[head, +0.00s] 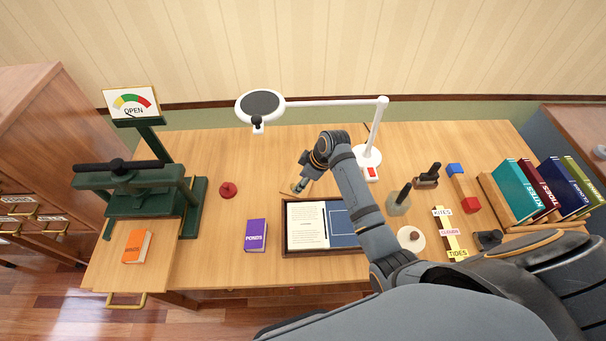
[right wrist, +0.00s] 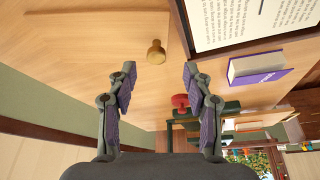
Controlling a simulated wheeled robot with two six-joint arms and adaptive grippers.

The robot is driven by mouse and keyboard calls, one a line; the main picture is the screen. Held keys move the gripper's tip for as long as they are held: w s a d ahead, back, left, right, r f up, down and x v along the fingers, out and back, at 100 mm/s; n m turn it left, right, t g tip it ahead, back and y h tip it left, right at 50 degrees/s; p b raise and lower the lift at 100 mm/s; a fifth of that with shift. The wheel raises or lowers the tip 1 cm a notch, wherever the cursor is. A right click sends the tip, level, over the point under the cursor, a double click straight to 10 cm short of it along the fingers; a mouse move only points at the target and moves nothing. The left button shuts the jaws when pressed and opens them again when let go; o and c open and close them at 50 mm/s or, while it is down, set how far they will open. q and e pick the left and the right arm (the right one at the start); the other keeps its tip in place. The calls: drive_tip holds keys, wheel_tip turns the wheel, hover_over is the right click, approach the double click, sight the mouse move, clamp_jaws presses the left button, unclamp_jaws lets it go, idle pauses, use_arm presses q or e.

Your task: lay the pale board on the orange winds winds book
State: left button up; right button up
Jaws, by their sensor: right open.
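The orange book (head: 137,246) lies at the left front, on the pale ledge before the green press; its lettering is too small to read surely. The pale board (right wrist: 90,35) lies flat on the desk in the right wrist view, with a brass knob (right wrist: 156,52) near its edge. In the head view a strip of the board (head: 322,188) shows beside my right gripper (head: 298,186), which hides most of it. My right gripper also shows in its wrist view (right wrist: 159,88); it is open and empty, the knob just beyond its fingertips. My left gripper is out of view.
A green press (head: 135,190) stands at the left, with a red knob (head: 228,190) to its right. A purple book (head: 256,236) and a tray (head: 287,248) with pages are in front. A white lamp (head: 330,103) arches behind my right arm.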

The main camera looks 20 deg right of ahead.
sight(294, 186)
drive_tip(key=shift+w+a+f+p, duration=0.3)
drive_tip(key=shift+w+f+p, duration=0.1)
drive_tip(key=shift+f, duration=0.15)
drive_tip(key=x, duration=0.3)
drive_tip(key=shift+w+r, duration=0.1)
drive_tip(key=shift+w, duration=0.1)
drive_tip(key=shift+w+a+f, duration=0.1)
drive_tip(key=shift+f, duration=0.35)
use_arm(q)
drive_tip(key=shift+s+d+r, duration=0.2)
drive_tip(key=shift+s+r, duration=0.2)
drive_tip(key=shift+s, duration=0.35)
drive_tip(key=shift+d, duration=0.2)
use_arm(e)
clamp_jaws()
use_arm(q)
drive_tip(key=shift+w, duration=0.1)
